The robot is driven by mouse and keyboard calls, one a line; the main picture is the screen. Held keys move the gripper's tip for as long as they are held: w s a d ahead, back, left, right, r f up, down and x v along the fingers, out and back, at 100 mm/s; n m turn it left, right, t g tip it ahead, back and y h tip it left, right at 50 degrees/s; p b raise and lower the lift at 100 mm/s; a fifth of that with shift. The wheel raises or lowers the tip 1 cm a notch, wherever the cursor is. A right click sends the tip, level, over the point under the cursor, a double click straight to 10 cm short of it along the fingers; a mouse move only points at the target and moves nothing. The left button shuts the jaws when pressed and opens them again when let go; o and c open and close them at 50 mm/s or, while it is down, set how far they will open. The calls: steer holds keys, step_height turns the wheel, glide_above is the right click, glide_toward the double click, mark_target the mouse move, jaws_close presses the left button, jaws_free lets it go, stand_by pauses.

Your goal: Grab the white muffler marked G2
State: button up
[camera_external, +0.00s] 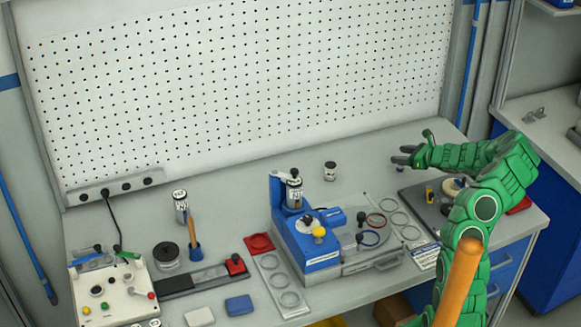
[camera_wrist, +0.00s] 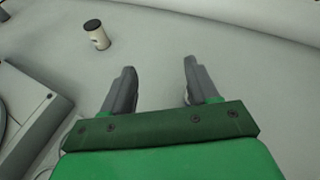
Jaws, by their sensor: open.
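One (camera_external: 330,172) stands upright alone on the bench, behind the blue machine. Another (camera_external: 181,209) stands left of centre, and a third (camera_external: 294,196) sits in the blue machine. My gripper (camera_external: 402,156) is open and empty above the right rear of the bench, right of the lone cylinder. In the wrist view, one white cylinder (camera_wrist: 97,38) stands up and left of my open gripper (camera_wrist: 159,72), apart from the fingers.
The blue machine (camera_external: 309,251) stands mid-bench, with a grey ring plate (camera_external: 398,205) beside it. A dark tray with parts (camera_external: 424,205) lies below my arm. A control box (camera_external: 112,290) is at left. The white pegboard (camera_external: 240,80) rises behind; the rear bench strip is mostly clear.

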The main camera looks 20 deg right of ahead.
steer(key=d+f, duration=0.1)
steer(key=d+f+m+h, duration=0.1)
steer(key=d, duration=0.1)
steer(key=d+f+m, duration=0.1)
steer(key=d, duration=0.1)
steer(key=shift+s+f+h, duration=0.2)
steer(key=shift+f+h, duration=0.1)
steer(key=shift+f, duration=0.05)
steer(key=shift+w+d+f+m, duration=0.1)
steer(key=shift+d+f+m, duration=0.05)
steer(key=shift+m, duration=0.15)
steer(key=shift+x, duration=3.8)
steer(key=c, duration=1)
steer(key=shift+r, duration=0.2)
steer(key=shift+c, duration=0.2)
